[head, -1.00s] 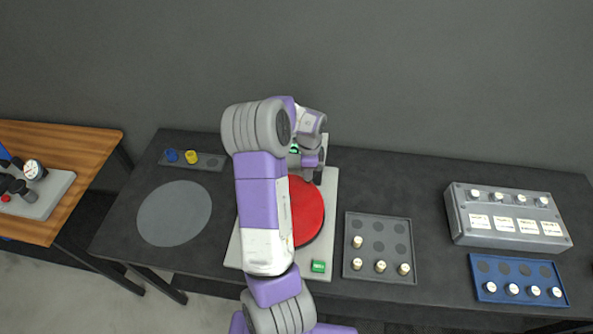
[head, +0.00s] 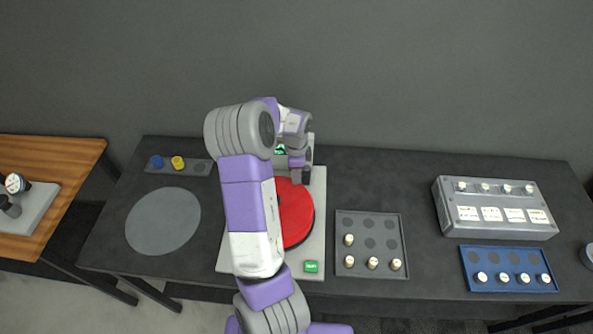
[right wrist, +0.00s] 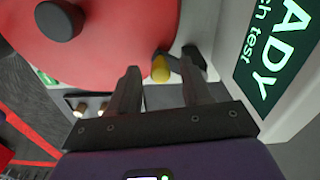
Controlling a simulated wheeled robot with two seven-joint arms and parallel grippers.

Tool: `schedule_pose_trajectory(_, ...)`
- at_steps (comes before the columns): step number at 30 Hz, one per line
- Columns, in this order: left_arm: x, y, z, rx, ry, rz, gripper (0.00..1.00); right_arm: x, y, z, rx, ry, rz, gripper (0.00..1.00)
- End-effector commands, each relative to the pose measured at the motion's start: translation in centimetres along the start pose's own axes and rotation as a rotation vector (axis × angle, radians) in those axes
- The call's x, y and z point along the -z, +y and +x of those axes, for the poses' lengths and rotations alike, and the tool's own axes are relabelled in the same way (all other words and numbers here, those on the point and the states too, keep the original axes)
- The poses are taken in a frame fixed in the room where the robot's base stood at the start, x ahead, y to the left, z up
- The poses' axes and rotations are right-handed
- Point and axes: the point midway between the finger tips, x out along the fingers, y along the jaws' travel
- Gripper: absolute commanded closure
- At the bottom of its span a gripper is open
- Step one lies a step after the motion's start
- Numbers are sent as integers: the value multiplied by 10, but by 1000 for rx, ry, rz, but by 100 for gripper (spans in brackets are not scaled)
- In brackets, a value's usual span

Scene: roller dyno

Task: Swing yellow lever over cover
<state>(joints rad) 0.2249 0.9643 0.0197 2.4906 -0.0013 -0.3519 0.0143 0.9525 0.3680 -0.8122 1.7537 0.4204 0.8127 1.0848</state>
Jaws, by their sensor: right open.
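The red round cover (head: 296,212) lies on a pale base plate (head: 312,246) in the middle of the dark table, partly hidden by my right arm. In the right wrist view the red cover (right wrist: 110,40) has a black knob (right wrist: 60,19). The yellow lever (right wrist: 160,68) shows there as a rounded yellow tip beside the cover's edge, between my right fingers. My right gripper (right wrist: 162,72) is open around it, one finger to each side; contact is not clear. In the head view my right gripper (head: 300,178) is at the cover's back right edge. My left gripper is not in view.
A screen reading READY (right wrist: 272,40) stands close to the right gripper. A grey tray (head: 371,221) with white-topped pegs, a blue tray (head: 508,260) and a grey box (head: 495,214) are to the right. A grey disc (head: 163,220) and small knobs are to the left.

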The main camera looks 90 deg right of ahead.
Motion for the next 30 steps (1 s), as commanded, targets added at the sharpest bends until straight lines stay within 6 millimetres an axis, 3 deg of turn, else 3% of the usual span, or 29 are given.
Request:
schedule_pose_trajectory(13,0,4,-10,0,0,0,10,0,0,-66,3,0,0,52)
schedule_pose_trajectory(30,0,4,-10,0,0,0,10,1,0,-73,0,2,2,52)
